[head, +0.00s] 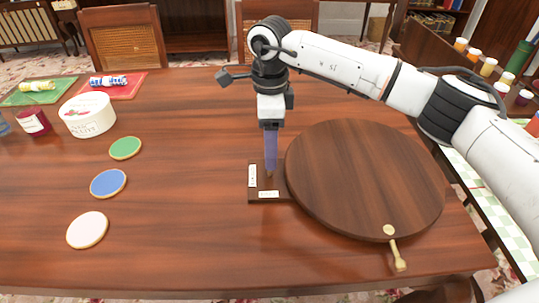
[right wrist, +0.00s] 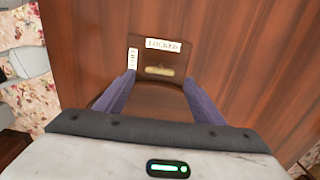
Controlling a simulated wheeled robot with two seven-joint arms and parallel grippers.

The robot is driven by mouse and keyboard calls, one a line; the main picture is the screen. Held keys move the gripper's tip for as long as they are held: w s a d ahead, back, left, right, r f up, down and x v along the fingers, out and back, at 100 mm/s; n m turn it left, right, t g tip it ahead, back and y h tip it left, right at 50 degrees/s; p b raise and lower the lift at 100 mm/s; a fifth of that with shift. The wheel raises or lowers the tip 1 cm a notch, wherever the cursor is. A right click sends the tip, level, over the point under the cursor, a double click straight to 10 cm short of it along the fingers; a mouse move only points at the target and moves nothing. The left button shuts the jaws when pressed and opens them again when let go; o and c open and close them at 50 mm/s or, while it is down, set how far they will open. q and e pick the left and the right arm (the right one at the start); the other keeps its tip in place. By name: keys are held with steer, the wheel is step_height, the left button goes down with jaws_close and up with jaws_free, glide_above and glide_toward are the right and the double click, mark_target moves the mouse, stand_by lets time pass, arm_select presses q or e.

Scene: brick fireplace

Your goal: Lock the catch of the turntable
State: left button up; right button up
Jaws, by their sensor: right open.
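The round dark wooden turntable (head: 365,185) lies on the table, with a brass crank handle (head: 398,258) at its front edge. At its left is a small wooden catch plate (head: 257,195) with two white labels. In the right wrist view one label reads LOCKED (right wrist: 164,45); the side label (right wrist: 132,59) is hard to read. A small brass catch lever (right wrist: 160,71) lies across the plate there; I cannot tell which label it points to. My right gripper (head: 270,170) points down over the plate. Its open fingers stand either side of the lever (right wrist: 159,80). My left gripper is out of view.
Green (head: 125,148), blue (head: 108,183) and white (head: 87,230) discs lie on the left of the table. A round white box (head: 87,115) and a red jar (head: 33,122) stand behind them. Several small jars line the right side. The front middle is clear.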

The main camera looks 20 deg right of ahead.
steer(key=shift+f, duration=2)
steer(key=c, duration=1)
steer(key=shift+c, duration=0.2)
